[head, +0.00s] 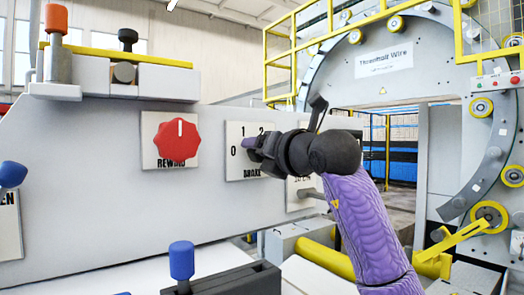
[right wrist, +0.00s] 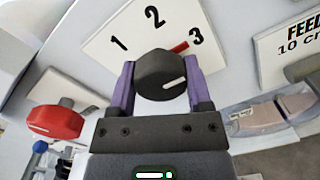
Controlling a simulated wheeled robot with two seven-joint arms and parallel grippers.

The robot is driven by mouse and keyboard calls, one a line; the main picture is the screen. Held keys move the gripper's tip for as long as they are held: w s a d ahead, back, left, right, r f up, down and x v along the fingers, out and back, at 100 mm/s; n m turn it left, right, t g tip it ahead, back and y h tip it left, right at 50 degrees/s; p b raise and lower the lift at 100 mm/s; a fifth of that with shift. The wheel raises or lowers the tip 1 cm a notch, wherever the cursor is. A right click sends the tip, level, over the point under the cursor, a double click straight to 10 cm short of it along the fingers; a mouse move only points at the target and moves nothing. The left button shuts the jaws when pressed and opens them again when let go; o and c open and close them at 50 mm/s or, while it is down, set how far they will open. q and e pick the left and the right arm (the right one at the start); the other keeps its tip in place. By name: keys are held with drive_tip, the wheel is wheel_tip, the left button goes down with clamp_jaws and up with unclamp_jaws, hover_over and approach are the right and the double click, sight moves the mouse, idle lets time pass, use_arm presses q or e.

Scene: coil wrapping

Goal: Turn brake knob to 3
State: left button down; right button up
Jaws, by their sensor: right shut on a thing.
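The black brake knob (right wrist: 160,75) is on a white plate marked with numbers; 1, 2 and 3 (right wrist: 196,36) show in the right wrist view. A red mark on the plate lies beside the 3. A white line on the knob's face points to the right and slightly up in that view. My right gripper (right wrist: 160,88) is shut on the knob, with one purple finger on each side. In the head view, my right gripper (head: 255,147) covers the knob and part of the brake plate (head: 235,165). My left gripper is out of view.
The red rewind knob (head: 177,139) is left of the brake plate; it also shows in the right wrist view (right wrist: 56,121). A feed plate (right wrist: 290,42) with a grey lever is to the right. Blue-topped levers (head: 181,262) stand in front. A large wire ring (head: 315,75) stands behind.

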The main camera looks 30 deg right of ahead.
drive_tip(key=shift+f, duration=0.15)
drive_tip(key=o, duration=1.3)
drive_tip(key=s+b, duration=0.1)
drive_tip(key=s, duration=0.5)
drive_tip(key=s+d+b, duration=0.1)
drive_tip(key=s, duration=0.3)
drive_tip(key=shift+b, duration=0.35)
